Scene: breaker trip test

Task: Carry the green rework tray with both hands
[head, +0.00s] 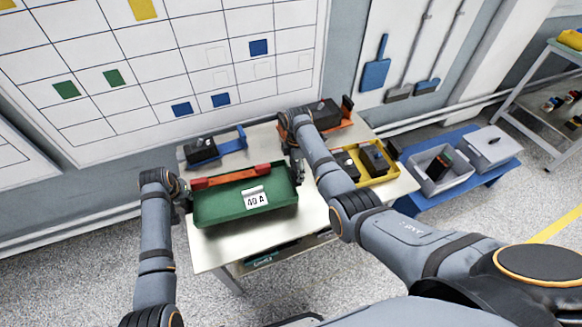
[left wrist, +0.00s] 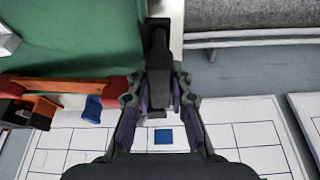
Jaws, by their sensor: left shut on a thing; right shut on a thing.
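The green rework tray (head: 222,211) is at the front left of the bench, with a white "40 A" card (head: 256,199) on it. My left gripper (head: 184,188) is at its left end. In the left wrist view, the fingers (left wrist: 158,100) are closed around a dark handle (left wrist: 158,45) beside the green tray (left wrist: 85,35). My right gripper (head: 297,170) is at the tray's right end and is shut on it; its fingertips are partly hidden by the arm. The tray looks about level; I cannot tell whether it touches the bench.
An orange-red bar (head: 230,177) lies along the tray's back edge. Behind are a blue stand with a black breaker (head: 202,150) and an orange stand (head: 342,122). A yellow tray (head: 381,176) with dark breakers is right. Grey bins (head: 437,184) stand on a blue table.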

